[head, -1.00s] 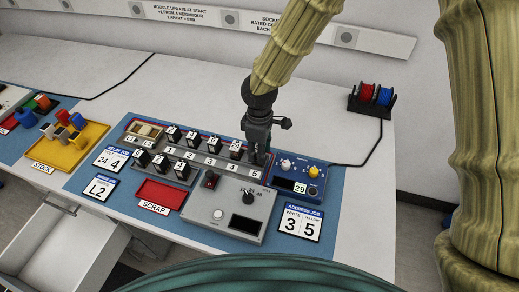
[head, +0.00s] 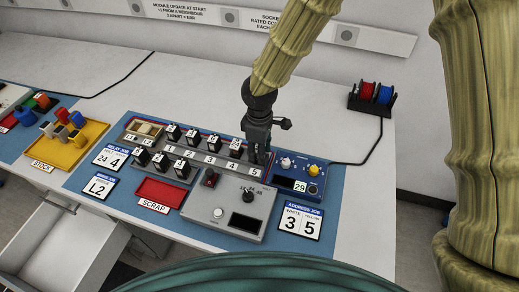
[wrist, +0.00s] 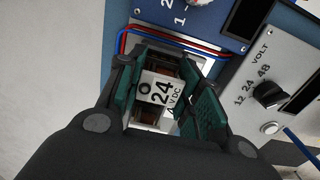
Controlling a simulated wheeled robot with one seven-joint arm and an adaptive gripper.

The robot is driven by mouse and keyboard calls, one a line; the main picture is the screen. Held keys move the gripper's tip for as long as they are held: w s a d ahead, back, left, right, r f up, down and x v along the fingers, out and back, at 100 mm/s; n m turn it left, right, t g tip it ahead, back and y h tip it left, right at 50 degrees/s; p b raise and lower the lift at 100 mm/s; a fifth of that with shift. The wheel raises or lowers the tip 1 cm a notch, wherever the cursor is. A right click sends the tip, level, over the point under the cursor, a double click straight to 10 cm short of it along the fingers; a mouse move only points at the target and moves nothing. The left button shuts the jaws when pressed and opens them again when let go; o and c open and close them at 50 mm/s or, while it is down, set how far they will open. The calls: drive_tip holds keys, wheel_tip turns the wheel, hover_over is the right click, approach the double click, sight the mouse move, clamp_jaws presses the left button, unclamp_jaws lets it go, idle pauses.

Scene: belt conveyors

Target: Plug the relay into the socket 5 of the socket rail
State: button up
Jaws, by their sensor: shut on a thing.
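My gripper (head: 258,160) points down at the right end of the socket rail (head: 224,164), just behind the label 5. In the wrist view my gripper (wrist: 170,110) is shut on a relay (wrist: 161,91) marked 24 V DC, with the green finger pads on either side of it. The relay sits over the position behind label 5. Socket 5 itself is hidden under the relay and fingers, so I cannot tell how deep the relay sits. Several dark relays (head: 213,143) stand upright in the other sockets to the left.
A lower rack holds several dark relays (head: 160,162). A grey tester with a voltage knob (head: 246,196) lies in front, and a blue module (head: 300,176) is close on the right. A red scrap tray (head: 160,191) and a yellow stock tray (head: 80,140) are left.

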drive_tip(key=shift+f, duration=0.35)
idle(0.5)
drive_tip(key=o, duration=1)
drive_tip(key=o, duration=0.5)
drive_tip(key=shift+r+p, duration=3.15)
drive_tip(key=shift+r, duration=0.65)
